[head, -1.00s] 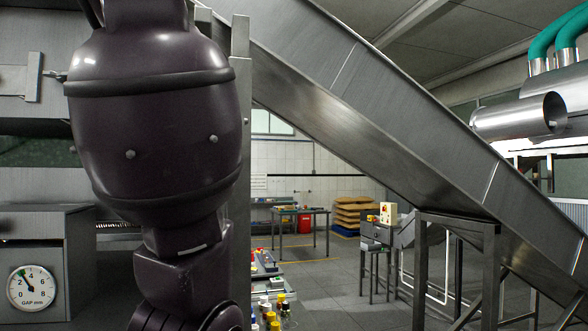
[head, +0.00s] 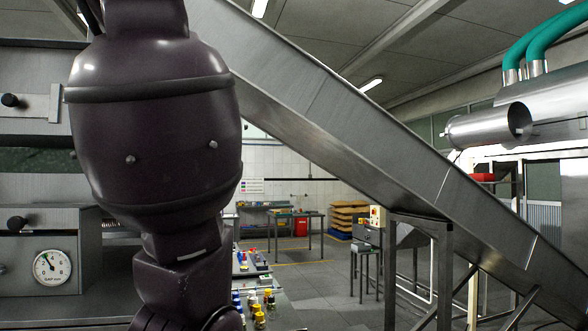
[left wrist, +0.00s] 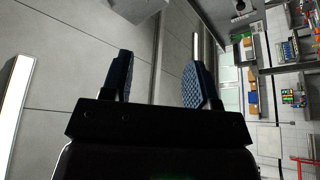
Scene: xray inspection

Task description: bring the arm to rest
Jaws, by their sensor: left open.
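My left gripper (left wrist: 158,82) shows in the left wrist view. Its two dark fingers stand apart with nothing between them, and the textured pad of one finger is visible. Past the fingers are ceiling panels and a sideways view of the room. In the head view a large dark arm link of mine (head: 155,130) fills the left part of the picture, raised close to the camera. No gripper shows in the head view, and my right gripper is not seen.
A steel inclined chute (head: 330,110) crosses the head view on a metal stand (head: 430,265). A grey machine with a dial gauge (head: 52,267) is at the left behind my arm. A bench with bottles (head: 262,300) stands low in the middle. Open floor (head: 330,290) lies right of it.

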